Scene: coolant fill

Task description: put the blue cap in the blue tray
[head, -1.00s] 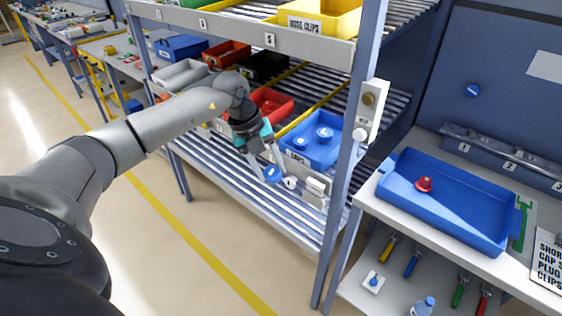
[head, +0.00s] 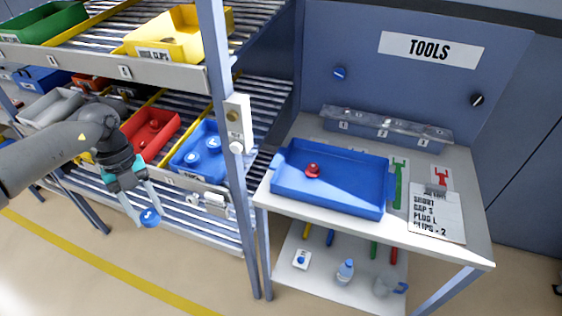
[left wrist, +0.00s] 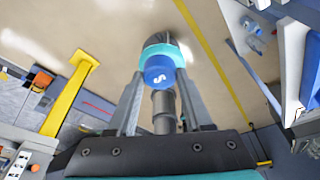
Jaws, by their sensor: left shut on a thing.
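My left gripper (head: 143,208) is shut on a blue cap (head: 149,217) with a white mark on top. It holds the cap in the air in front of the rack, left of the workbench. In the left wrist view the cap (left wrist: 159,73) sits between the two fingertips. The blue tray (head: 350,187) lies on the white workbench, well to the right of the gripper, and holds a red cap (head: 312,171). My right gripper is not seen.
A rack post (head: 219,100) stands between the gripper and the workbench. A blue bin (head: 184,168) with blue caps sits on the rack beside a red bin (head: 150,139). A clipboard (head: 437,215) lies right of the tray. The tray's middle is mostly clear.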

